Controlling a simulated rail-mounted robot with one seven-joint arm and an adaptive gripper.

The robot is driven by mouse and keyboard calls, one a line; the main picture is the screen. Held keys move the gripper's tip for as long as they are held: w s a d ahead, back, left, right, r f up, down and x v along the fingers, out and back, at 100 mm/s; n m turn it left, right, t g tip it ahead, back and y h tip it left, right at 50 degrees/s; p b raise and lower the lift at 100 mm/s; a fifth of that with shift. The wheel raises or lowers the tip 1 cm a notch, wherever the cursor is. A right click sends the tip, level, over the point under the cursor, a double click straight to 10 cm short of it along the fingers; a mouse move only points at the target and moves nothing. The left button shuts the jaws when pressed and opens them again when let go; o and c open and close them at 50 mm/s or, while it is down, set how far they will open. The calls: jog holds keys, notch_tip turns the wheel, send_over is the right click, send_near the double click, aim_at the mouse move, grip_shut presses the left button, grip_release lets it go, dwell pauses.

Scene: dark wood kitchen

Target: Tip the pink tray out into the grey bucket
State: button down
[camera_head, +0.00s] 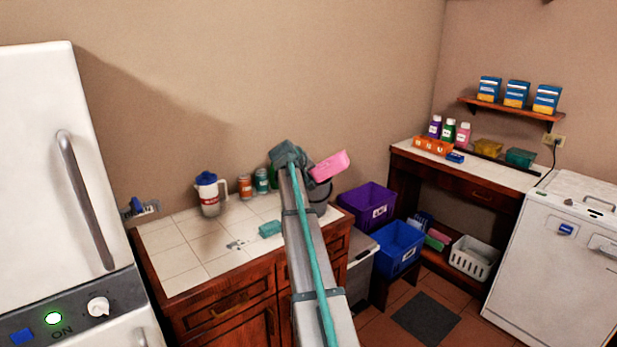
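The pink tray (330,167) is up in the air at the end of my arm, tilted, with its right end higher. My gripper (308,168) is at the tray's left end and appears shut on it; the fingers are small and partly hidden. The grey bucket (321,196) stands at the right end of the tiled counter, just below the tray. My arm hides its left part. The inside of the bucket and anything in the tray cannot be made out.
A teal sponge-like block (270,229), a white jug (208,193) and cans (245,186) stand on the tiled counter (190,250). Purple (367,206) and blue (398,247) crates are to the right. A white fridge (40,160) stands left.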

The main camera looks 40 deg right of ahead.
jog(key=shift+w+a+f+n+g+p, duration=0.2)
jog(key=shift+w+f+n+g+p, duration=0.25)
jog(key=shift+w+g+p, duration=0.4)
dwell(0.6)
jog(key=shift+w+r+n+g+h+p, duration=0.1)
jog(key=shift+r+n+g+h+p, duration=0.35)
jog(key=shift+p, duration=0.8)
jog(key=shift+w+a+p, duration=0.1)
jog(key=shift+p, duration=0.2)
jog(key=shift+w+r+n+g+p, duration=0.1)
jog(key=shift+r+n+g+p, duration=0.05)
jog(key=shift+n+g+p, duration=0.2)
